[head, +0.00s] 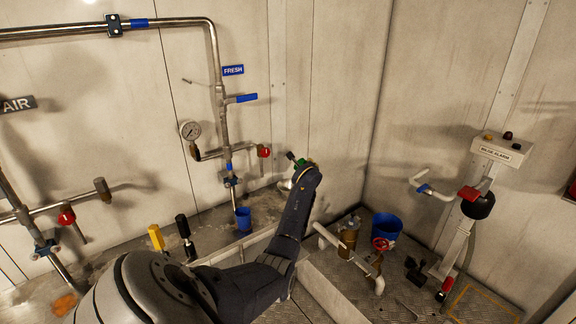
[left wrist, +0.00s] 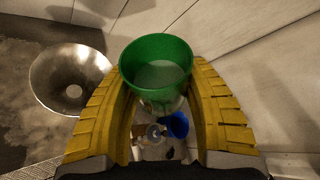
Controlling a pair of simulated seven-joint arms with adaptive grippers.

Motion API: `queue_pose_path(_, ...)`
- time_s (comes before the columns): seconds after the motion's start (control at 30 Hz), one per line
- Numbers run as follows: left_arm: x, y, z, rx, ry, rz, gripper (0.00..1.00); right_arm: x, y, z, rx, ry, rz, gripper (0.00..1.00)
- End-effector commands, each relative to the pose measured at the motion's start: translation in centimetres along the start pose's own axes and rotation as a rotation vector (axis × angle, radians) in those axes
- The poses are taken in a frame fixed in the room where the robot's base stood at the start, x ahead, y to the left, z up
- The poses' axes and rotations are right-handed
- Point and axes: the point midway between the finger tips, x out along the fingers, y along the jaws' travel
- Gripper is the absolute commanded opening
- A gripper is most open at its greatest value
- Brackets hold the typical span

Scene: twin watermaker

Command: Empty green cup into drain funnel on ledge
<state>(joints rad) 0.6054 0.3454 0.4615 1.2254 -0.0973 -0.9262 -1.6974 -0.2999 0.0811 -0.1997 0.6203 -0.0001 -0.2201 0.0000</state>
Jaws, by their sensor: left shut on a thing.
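In the left wrist view the green cup (left wrist: 158,54) is held between the yellow fingers of my left gripper (left wrist: 159,76), which is shut on it. I look into its open mouth, and pale liquid or a pale bottom shows inside. A wide metal drain funnel (left wrist: 66,82) with a centre hole is left of the cup, apart from it. In the head view only a bit of the green cup (head: 300,162) shows past my left wrist, and a pale part of the funnel (head: 284,185) is beside my arm. My right gripper is not in view.
A small blue cup (head: 244,219) stands under the FRESH pipe tap. A yellow handle (head: 156,238) and a black handle (head: 183,228) stand left of it. A blue bucket (head: 386,226) and red-valved piping (head: 381,244) are on the right floor. The bilge alarm post (head: 503,149) stands farther right.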

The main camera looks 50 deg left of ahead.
Motion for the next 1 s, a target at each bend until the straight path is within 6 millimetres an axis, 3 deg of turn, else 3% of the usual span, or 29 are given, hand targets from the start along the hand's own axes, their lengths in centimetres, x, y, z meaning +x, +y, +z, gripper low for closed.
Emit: queue_pose_path(1.0,0.19,0.33,-0.31,-0.124,0.027,-0.052,0.19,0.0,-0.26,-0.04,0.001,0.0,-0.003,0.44)
